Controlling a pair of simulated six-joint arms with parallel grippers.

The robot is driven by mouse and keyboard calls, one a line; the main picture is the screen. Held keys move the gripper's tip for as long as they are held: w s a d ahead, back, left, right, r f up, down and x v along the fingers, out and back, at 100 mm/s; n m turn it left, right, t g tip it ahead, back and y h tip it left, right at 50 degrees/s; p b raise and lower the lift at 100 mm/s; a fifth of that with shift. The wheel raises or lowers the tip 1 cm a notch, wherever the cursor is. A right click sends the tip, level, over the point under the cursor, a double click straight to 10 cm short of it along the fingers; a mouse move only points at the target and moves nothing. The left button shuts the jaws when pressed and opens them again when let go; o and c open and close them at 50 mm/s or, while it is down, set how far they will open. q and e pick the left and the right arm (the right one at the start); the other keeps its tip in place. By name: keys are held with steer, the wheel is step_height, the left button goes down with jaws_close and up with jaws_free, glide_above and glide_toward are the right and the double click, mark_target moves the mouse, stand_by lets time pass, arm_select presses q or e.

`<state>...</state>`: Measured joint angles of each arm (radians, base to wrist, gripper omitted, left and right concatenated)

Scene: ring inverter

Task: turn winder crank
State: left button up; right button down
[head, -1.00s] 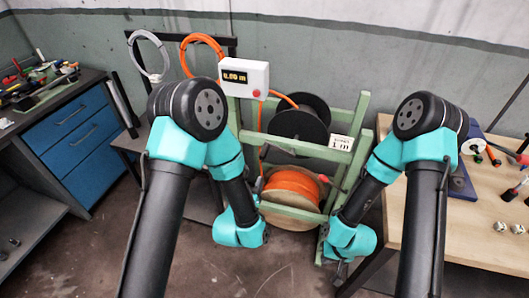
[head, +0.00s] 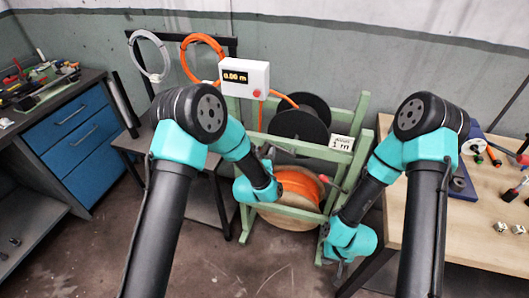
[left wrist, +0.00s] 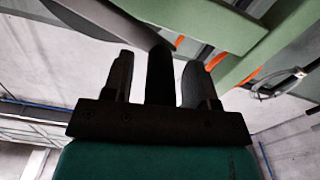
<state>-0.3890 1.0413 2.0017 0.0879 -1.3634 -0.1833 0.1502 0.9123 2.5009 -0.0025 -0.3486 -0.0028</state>
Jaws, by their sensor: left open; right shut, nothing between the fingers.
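The winder is a green wooden frame (head: 355,125) with a black reel (head: 292,128) at the top and a spool of orange cable (head: 298,187) below. I cannot clearly make out the crank; my left arm covers part of the winder's left side. A red-tipped lever (head: 326,181) shows at the spool's right. My left gripper (head: 268,160) is at the frame's left side, below the black reel. In the left wrist view its fingers (left wrist: 160,75) are apart with a dark upright shape between them, which I cannot identify. My right gripper (head: 338,270) is shut and empty, low at the frame's right.
A meter box (head: 244,77) reading 0.00 m stands on the frame, and a "1 m" card (head: 340,143) is at its right. Grey and orange coils (head: 203,60) hang behind. A wooden table (head: 480,225) with small parts is right; a blue-drawer bench (head: 75,140) is left.

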arm_select(q)
steer(key=shift+w, duration=0.1)
steer(key=shift+c, duration=0.5)
jaws_close()
